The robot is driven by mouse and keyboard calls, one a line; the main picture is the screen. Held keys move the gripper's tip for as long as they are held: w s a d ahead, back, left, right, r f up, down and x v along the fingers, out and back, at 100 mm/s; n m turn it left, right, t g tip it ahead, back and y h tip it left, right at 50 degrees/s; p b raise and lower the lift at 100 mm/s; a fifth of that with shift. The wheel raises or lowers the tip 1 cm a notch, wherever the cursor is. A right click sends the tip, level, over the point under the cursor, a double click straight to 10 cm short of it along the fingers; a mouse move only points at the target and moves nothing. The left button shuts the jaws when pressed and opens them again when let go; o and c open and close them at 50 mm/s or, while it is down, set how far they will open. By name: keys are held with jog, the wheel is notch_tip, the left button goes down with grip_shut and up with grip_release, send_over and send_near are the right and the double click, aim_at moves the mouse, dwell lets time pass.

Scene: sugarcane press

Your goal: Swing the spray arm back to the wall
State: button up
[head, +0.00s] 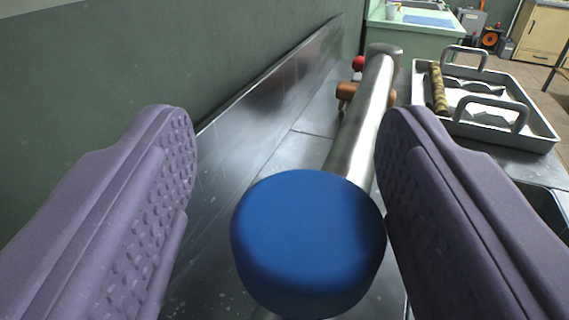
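The spray arm (361,124) is a shiny metal tube with a blue round cap (308,240) on its near end. It runs away from me over the steel counter, slightly to the right, to a metal joint at its far end. My gripper (285,150) is open, with its two purple ribbed fingers on either side of the arm's near end. The right finger is very close to the cap and tube; I cannot tell whether it touches. A clear gap shows between the left finger and the cap. The green wall (140,60) is on the left.
A steel backsplash (270,88) runs along the wall. A copper-coloured fitting (347,92) and a red knob (358,63) sit by the arm's far end. A metal tray (543,141) with raised handles and a cane piece (438,88) stands at right. A green counter (408,38) is behind.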

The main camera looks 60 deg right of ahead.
jog(key=shift+s+a+f, duration=0.1)
jog(key=shift+s+a, duration=0.05)
jog(key=shift+a, duration=0.2)
jog(key=p+v, duration=0.1)
jog(key=v, duration=0.6)
jog(key=shift+s, duration=0.1)
